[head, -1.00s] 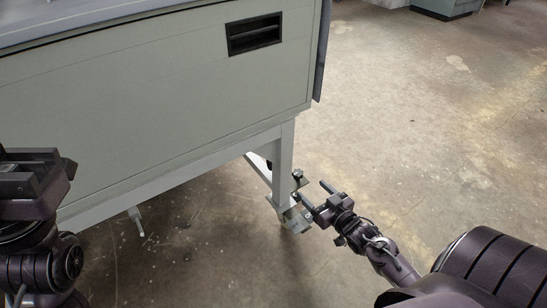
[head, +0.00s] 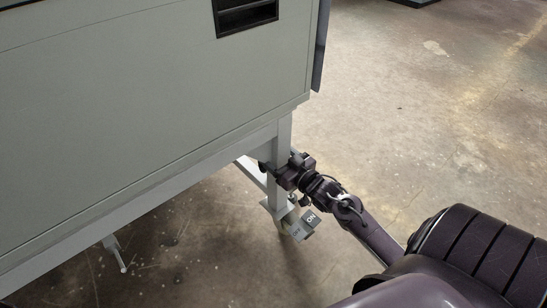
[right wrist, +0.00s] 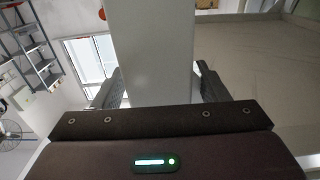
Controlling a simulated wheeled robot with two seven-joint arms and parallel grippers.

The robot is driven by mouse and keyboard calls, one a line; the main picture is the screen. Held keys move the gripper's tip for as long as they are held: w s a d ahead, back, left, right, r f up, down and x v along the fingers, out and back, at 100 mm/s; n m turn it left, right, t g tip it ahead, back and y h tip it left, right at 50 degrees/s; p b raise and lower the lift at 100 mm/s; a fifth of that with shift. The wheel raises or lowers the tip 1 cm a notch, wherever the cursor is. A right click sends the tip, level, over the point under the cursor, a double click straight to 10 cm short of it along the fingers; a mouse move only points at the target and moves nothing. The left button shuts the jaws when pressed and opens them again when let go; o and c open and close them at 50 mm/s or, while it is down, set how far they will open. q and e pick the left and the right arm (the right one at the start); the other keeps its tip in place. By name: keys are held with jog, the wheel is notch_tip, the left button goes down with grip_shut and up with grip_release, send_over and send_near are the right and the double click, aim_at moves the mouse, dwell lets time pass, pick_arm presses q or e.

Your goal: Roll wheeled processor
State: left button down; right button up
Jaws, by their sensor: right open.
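The wheeled processor (head: 150,110) is a large grey-green cabinet on light grey legs, filling the left of the head view. Its near corner leg (head: 279,188) ends at a caster with pedals (head: 302,224), one dark and marked "ON". My right gripper (head: 290,168) is at this leg, just under the cabinet. In the right wrist view the leg (right wrist: 152,45) stands between the two open fingers of the gripper (right wrist: 160,88). I cannot tell whether either finger touches it. The fingertips are largely hidden in the head view. My left gripper is out of view.
A black recessed handle (head: 245,14) is on the cabinet's side. Another foot or pedal (head: 115,252) shows under the lower frame at left. The concrete floor (head: 430,130) to the right is clear. A dark object edge (head: 412,2) is at the far top.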

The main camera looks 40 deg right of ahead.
jog(key=shift+w, duration=0.65)
